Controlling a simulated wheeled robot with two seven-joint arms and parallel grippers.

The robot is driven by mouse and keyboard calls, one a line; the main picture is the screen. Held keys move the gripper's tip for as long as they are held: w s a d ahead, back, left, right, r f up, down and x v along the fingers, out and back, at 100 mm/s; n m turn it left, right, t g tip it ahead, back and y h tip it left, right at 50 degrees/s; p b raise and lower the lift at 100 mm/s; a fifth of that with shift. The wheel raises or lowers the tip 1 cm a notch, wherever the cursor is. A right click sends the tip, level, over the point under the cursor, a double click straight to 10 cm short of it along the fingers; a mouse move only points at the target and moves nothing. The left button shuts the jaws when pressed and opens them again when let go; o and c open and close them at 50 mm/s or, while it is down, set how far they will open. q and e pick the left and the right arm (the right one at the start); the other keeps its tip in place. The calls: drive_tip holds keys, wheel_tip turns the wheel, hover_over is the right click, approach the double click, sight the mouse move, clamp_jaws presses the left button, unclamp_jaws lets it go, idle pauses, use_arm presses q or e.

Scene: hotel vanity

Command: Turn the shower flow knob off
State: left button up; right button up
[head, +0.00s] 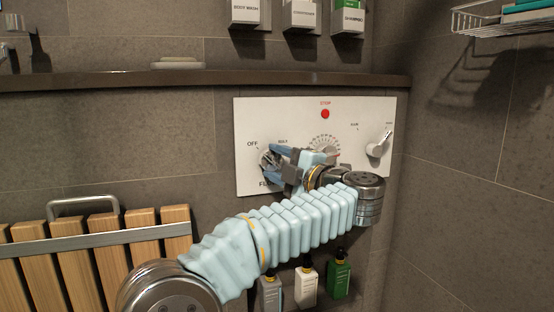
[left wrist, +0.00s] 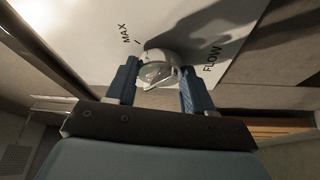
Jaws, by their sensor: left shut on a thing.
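The shower panel (head: 365,175) is a white plate on the tiled wall. The flow knob (head: 265,157) is a round metallic knob at its left, above the partly covered "FLOW" label and near the "OFF" label. It also shows in the left wrist view (left wrist: 160,67), near the "MAX" and "FLOW" labels. My left gripper (head: 268,158) is shut on the knob, with one blue finger on each side of it; both fingers show in the left wrist view (left wrist: 161,82). The fingers partly hide the knob, and its exact setting is unclear. My right gripper is out of view.
A dial (head: 325,147) and a lever (head: 379,146) sit farther right on the panel, below a red button (head: 325,114). A dark ledge (head: 110,80) runs above. Several bottles (head: 338,278) hang below my arm. A slatted wooden seat (head: 105,265) is at lower left.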

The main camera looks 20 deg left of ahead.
use_arm(q)
drive_tip(key=shift+d+r, duration=0.15)
drive_tip(key=shift+r, duration=0.15)
drive_tip(key=o, duration=0.8)
drive_tip(key=shift+o, duration=1.2)
drive_tip(key=shift+f, duration=0.1)
drive_tip(key=r+v, duration=0.1)
drive_tip(key=v, duration=1.2)
drive_tip(key=shift+s+d+f+p, duration=0.2)
drive_tip(key=shift+d+f+p, duration=0.2)
